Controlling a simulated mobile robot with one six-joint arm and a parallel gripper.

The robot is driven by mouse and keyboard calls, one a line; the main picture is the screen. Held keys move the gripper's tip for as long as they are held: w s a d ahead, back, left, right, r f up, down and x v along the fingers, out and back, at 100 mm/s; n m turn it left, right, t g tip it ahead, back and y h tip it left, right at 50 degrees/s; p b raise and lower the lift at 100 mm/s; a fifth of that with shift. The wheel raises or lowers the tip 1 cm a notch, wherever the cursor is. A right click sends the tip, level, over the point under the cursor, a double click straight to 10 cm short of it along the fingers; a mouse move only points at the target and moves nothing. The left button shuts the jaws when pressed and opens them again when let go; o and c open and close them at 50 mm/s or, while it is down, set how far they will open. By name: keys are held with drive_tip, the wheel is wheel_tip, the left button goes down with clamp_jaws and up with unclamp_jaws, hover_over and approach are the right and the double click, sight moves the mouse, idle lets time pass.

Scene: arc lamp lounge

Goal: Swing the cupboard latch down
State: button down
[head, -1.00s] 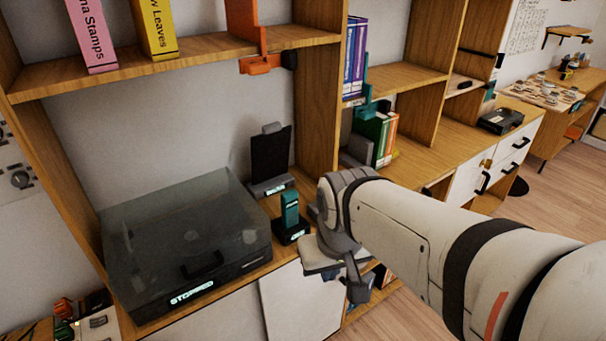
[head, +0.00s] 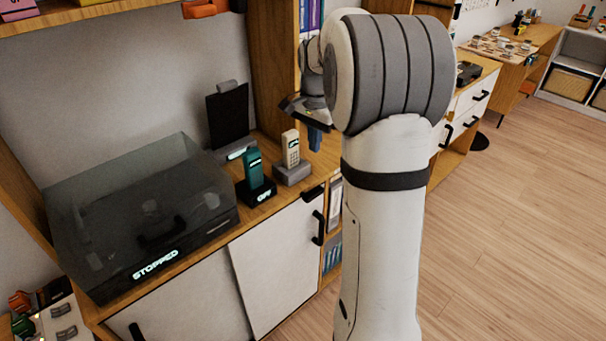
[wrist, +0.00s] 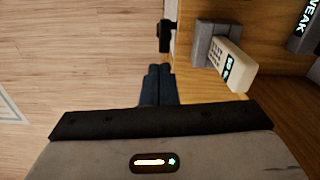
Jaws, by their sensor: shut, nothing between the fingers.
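A small black bar (head: 314,192), which looks like the cupboard latch, sits at the top front edge of the low white-fronted cupboard (head: 270,255). It lies roughly level and slightly tilted. In the wrist view a black piece (wrist: 166,36) at the wooden edge appears to be the same bar. A black upright handle (head: 318,228) is below it. My gripper (head: 315,140) hangs above the cupboard's right end, its dark blue fingers pointing down. In the wrist view my gripper (wrist: 158,72) has its fingers together, empty, apart from the black piece.
A smoky-lidded turntable (head: 140,215) is to the left. Open wooden floor (head: 500,230) lies right.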

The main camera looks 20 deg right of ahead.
sight(317, 190)
drive_tip(key=shift+w+d+f+m, duration=0.7)
drive_tip(key=shift+w+d+f, duration=0.05)
drive_tip(key=shift+w+d, duration=0.3)
drive_tip(key=shift+f, duration=0.1)
wheel_tip(317, 190, down, 14)
drive_tip(key=shift+s+r+b, duration=0.1)
drive_tip(key=shift+b, duration=0.6)
